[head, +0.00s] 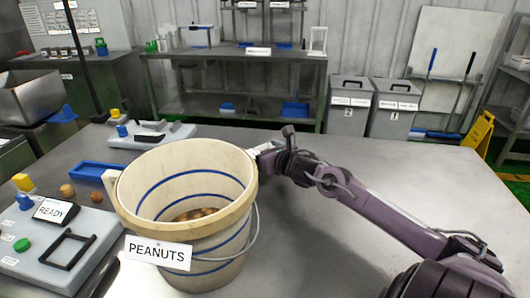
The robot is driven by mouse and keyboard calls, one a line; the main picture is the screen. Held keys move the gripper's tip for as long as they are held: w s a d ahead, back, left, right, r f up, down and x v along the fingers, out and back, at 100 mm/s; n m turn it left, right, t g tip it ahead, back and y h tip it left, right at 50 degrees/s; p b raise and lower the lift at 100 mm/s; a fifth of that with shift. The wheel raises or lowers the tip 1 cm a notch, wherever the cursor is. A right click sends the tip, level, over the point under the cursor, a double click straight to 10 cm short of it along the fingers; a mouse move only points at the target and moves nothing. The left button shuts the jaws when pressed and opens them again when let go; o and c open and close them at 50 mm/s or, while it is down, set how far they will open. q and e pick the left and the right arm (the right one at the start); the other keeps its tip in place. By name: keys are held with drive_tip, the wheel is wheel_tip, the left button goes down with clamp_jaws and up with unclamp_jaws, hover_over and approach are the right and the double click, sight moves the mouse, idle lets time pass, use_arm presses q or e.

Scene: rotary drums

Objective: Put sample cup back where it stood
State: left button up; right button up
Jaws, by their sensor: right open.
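A cream bucket (222,225) with blue bands and a "PEANUTS" label (158,253) stands on the grey table, with brown contents low inside. I cannot make out a sample cup. My right gripper (268,150) is open at the far right side of the bucket's rim. Its fingertips are partly hidden there, and I cannot tell whether they touch the bucket. My left gripper is out of view.
A control box with a "READY" sign (53,210) and a black handle stands at left. Two brown balls (67,190) lie near a blue tray (97,170). A second control box (152,136) stands behind. The table's right side is clear apart from my arm.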

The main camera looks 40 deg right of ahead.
drive_tip(key=shift+r, duration=0.1)
drive_tip(key=v, duration=1.2)
